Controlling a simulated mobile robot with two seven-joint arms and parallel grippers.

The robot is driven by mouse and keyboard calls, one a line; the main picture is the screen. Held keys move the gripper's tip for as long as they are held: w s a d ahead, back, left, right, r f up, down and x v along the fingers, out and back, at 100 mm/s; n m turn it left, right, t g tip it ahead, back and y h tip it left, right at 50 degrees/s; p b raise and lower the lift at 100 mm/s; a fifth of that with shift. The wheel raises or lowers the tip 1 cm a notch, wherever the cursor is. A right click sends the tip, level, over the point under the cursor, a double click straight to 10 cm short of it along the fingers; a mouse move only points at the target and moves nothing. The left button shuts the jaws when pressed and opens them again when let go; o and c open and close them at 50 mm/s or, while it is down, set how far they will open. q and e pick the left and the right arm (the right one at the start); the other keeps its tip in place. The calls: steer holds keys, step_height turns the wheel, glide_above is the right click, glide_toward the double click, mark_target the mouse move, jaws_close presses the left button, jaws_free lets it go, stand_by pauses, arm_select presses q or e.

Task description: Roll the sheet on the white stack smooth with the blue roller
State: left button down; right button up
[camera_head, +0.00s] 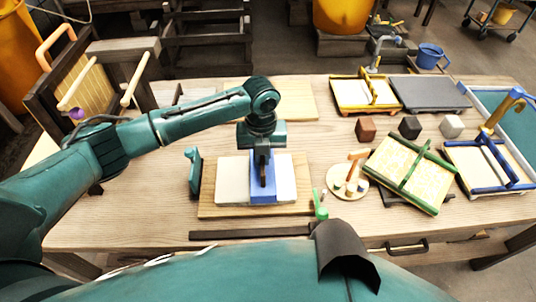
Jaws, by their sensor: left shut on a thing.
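The white stack (286,182) lies on a wooden board (215,211) near the front of the table. Its top looks cream left of the blue roller and whiter right of it; I cannot make out the sheet's edges or any wrinkles. The blue roller (265,193) lies across the middle of the stack, its length running front to back, and appears to touch the top. My left gripper (263,182) points down over the roller and is shut on it, hiding part of it. My right gripper is not in view.
A teal upright tool (193,172) stands left of the stack. A round dish (347,183) with small items and a green-edged frame (408,172) are at the right. Three small blocks (410,127) sit behind them. A dark bar (250,233) lies along the front edge.

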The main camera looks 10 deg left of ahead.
arm_select(q)
steer(key=shift+s+a, duration=0.2)
steer(key=shift+a, duration=0.3)
steer(key=shift+s+a, duration=0.15)
steer(key=shift+a, duration=0.35)
steer(key=shift+s+a, duration=0.15)
steer(key=shift+a, duration=0.45)
steer(key=shift+s+a, duration=0.15)
steer(key=shift+a, duration=0.45)
steer(key=shift+s+a, duration=0.25)
steer(key=shift+a, duration=0.55)
steer(key=shift+s+a, duration=0.25)
steer(key=shift+a, duration=0.85)
steer(key=shift+s+a, duration=0.15)
steer(key=shift+a, duration=0.35)
steer(key=shift+s+a, duration=0.15)
steer(key=shift+a, duration=0.35)
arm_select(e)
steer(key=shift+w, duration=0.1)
arm_select(q)
steer(key=shift+r, duration=0.1)
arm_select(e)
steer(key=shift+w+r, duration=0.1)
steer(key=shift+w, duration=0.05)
